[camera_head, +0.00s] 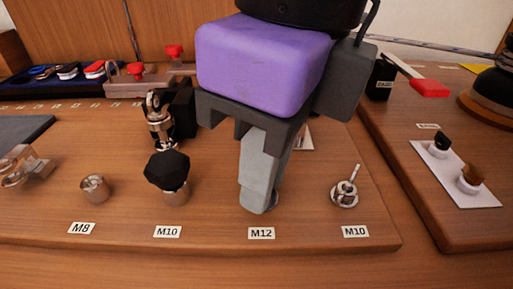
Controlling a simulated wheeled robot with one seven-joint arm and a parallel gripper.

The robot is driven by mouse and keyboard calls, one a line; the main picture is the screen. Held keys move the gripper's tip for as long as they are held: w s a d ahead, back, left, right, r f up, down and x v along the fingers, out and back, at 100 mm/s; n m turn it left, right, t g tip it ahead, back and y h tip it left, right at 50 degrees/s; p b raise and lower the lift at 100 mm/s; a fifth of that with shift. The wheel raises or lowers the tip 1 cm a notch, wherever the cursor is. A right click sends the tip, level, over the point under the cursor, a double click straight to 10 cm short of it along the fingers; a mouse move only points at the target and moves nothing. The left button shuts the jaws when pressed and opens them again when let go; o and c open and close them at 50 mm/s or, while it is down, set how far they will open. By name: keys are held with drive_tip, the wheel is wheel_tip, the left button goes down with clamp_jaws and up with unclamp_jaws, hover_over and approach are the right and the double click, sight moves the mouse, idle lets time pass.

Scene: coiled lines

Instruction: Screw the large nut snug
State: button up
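My gripper (260,204) points straight down at the station behind the M12 label (261,233). It has a purple body and grey fingers. The fingers are seen nearly edge-on, one behind the other, so the gap between them does not show. A sliver of shiny metal (273,200) shows beside the fingertips, low on the board. The large nut itself cannot be made out; the fingers cover most of that spot. I cannot tell whether the fingers grip anything.
On the wooden board (215,254) stand a metal cylinder (95,189) at M8, a black-knobbed part (168,172) at M10 and a thin upright metal part (345,190) at the right M10. A metal fitting (159,121) stands behind. A white plate (455,175) lies right.

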drive_tip(key=o, duration=0.4)
drive_tip(key=shift+s+f, duration=0.1)
drive_tip(key=shift+o, duration=0.2)
drive_tip(key=shift+r+p, duration=2)
drive_tip(key=shift+r, duration=0.6)
